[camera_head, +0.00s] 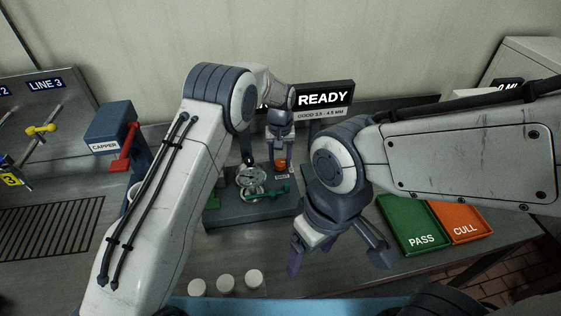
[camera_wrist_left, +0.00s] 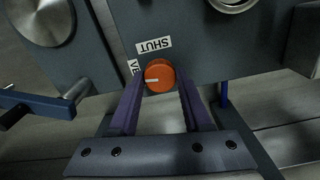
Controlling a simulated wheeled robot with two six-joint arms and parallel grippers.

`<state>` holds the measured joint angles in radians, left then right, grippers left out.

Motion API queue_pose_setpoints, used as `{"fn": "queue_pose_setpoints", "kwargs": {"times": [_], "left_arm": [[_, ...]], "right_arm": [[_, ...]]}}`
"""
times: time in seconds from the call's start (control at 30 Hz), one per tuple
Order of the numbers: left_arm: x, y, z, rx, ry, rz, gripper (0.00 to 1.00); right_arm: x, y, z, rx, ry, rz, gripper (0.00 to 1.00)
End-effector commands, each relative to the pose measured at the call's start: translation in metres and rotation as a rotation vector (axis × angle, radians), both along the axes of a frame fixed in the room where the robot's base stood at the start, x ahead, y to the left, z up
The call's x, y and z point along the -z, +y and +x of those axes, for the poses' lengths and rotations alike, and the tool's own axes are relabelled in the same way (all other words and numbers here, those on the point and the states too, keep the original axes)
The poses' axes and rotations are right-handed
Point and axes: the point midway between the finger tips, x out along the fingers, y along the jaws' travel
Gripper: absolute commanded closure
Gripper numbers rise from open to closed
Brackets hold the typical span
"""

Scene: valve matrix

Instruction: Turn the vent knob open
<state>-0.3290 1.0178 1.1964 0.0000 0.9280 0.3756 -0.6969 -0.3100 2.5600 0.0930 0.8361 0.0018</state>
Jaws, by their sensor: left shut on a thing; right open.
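The vent knob is a small orange dial (camera_wrist_left: 161,76) on a dark grey panel. It also shows in the head view (camera_head: 280,165), low on the READY fixture. Its white pointer line points left in the left wrist view. My right gripper (camera_head: 338,259) is open and empty, in front of the fixture.
Several white caps (camera_head: 226,282) lie at the front. The green PASS tray (camera_head: 410,222) and orange CULL tray (camera_head: 458,217) are right. The CAPPER (camera_head: 110,128) stands left.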

Motion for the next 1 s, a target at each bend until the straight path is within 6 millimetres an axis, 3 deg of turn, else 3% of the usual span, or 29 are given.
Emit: {"fn": "queue_pose_setpoints", "kwargs": {"times": [0.3, 0.87, 0.9, 0.97, 1.0], "left_arm": [[-0.0011, 0.0, 0.001, -0.135, -0.003, -0.001, 1.0], [-0.0018, 0.0002, 0.0012, -0.168, -0.004, -0.002, 1.0], [-0.0018, 0.0001, 0.0012, -0.168, -0.004, -0.002, 0.47], [-0.0017, 0.0001, 0.0012, -0.168, -0.004, -0.002, 0.25], [-0.0016, 0.0002, 0.0011, -0.168, -0.003, -0.002, 0.21]], "right_arm": [[0.0047, 0.0, -0.0001, 0.0, 0.0, 0.0, 0.21], [0.0052, 0.0, 0.0, 0.0, 0.0, 0.0, 0.21], [0.0052, 0.0, 0.0, 0.0, 0.0, 0.0, 0.21], [0.0052, 0.0, 0.0, 0.0, 0.0, 0.0, 0.21], [0.0052, 0.0, 0.0, 0.0, 0.0, 0.0, 0.21]]}}
